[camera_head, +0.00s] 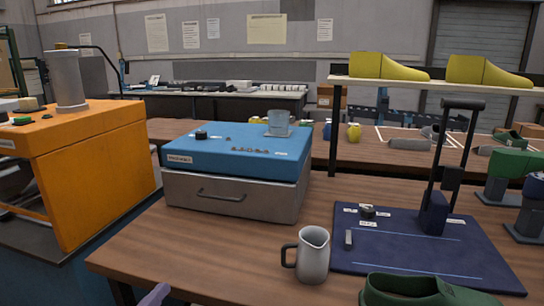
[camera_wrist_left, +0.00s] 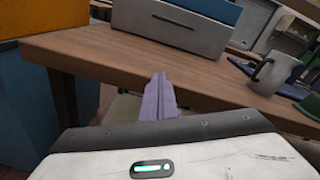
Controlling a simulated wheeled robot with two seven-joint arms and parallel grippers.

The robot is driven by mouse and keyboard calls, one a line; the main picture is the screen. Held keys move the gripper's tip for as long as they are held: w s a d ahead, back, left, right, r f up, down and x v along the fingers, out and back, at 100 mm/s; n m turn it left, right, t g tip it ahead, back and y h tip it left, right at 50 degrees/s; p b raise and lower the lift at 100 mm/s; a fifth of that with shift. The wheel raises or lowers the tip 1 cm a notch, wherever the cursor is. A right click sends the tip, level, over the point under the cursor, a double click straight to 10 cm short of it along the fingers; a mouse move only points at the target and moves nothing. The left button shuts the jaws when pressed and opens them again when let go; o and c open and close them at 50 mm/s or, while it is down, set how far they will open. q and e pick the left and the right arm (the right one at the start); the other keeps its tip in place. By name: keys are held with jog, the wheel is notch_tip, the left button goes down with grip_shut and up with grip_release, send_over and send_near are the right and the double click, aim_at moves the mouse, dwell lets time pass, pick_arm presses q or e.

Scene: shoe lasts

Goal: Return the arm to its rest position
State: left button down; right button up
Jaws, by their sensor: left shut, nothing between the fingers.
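My left gripper (camera_head: 155,295) shows only as a small purple tip at the bottom edge of the head view, in front of the wooden table's near edge. In the left wrist view its purple fingers (camera_wrist_left: 159,97) are together, shut with nothing between them. They are apart from everything, just off the front edge of the wooden table (camera_head: 200,250). My right gripper does not show in either view.
A grey metal pitcher (camera_head: 313,255) stands near the table's front, beside a dark blue mat (camera_head: 400,255) and a green shoe last (camera_head: 420,291). A drawer box with a blue top (camera_head: 235,190) stands behind. An orange cabinet (camera_head: 90,170) is at left. The front left tabletop is clear.

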pick_arm(q)
jog(key=s+d+f+n+g, duration=0.4)
jog(key=s+f+n, duration=0.8)
jog(key=n, duration=0.3)
jog(key=s+d+f+n+g+y, duration=0.1)
jog(key=s+d+f+n+g, duration=0.2)
jog(key=s+f+n, duration=1)
jog(key=d+n, duration=0.1)
jog(key=n, duration=0.2)
jog(key=shift+s+f+n+g, duration=0.15)
jog(key=shift+s+n+g, duration=0.15)
jog(key=shift+g, duration=0.1)
